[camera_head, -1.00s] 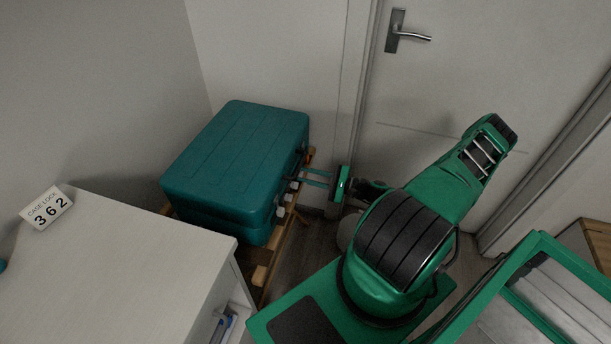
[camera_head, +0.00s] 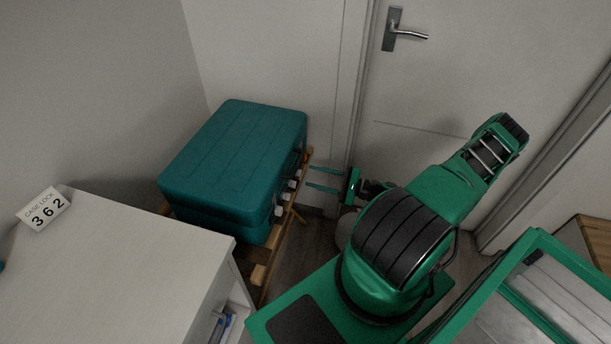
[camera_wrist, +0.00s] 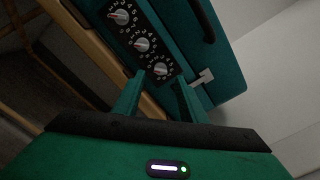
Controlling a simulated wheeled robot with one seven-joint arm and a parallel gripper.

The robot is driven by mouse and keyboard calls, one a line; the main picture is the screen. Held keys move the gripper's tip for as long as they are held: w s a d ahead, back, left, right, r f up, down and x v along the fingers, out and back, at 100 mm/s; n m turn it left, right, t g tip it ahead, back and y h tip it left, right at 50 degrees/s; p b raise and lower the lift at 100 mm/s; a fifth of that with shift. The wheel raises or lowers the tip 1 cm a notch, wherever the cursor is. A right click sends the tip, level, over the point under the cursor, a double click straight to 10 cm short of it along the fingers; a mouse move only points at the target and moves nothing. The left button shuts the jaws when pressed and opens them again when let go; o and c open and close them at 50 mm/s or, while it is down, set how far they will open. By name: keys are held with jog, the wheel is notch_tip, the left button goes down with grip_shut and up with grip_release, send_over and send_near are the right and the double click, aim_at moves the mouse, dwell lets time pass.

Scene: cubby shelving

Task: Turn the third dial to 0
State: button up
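A teal case (camera_head: 235,155) lies on a wooden stand. Its front panel carries a row of three round dials with pale knobs and number rings. In the wrist view the dials run from the upper left dial (camera_wrist: 120,17) through the middle dial (camera_wrist: 141,44) to the lower right dial (camera_wrist: 160,70). The numbers are too small to read a setting surely. My gripper (camera_wrist: 160,80) is open, its green fingers apart and empty, pointing at the lower right dial. In the head view my gripper (camera_head: 310,177) stands off the case front with a gap.
A card (camera_head: 43,209) reading "CASE LOCK 3 6 2" stands on a white cabinet (camera_head: 120,265) at left. The wooden stand (camera_head: 262,272) shows under the case. A light latch (camera_wrist: 202,78) is beside the dials. A closed door (camera_head: 440,90) is behind my arm.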

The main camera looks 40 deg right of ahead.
jog(key=v, duration=0.6)
jog(key=shift+d, duration=0.15)
dwell(0.3)
jog(key=s+a+r+n+g+h, duration=0.3)
jog(key=s+r, duration=0.4)
jog(key=r, duration=0.5)
jog(key=s+a+r+n+g+h, duration=0.3)
jog(key=s+r+n+g+h, duration=0.1)
jog(key=r, duration=0.8)
jog(key=s+a+r+n+g+h, duration=0.3)
jog(key=s+r+n+g, duration=0.3)
jog(key=s+r, duration=0.3)
jog(key=shift+s+a+r+g, duration=0.3)
jog(key=shift+r+g, duration=0.5)
jog(key=shift+r, duration=0.75)
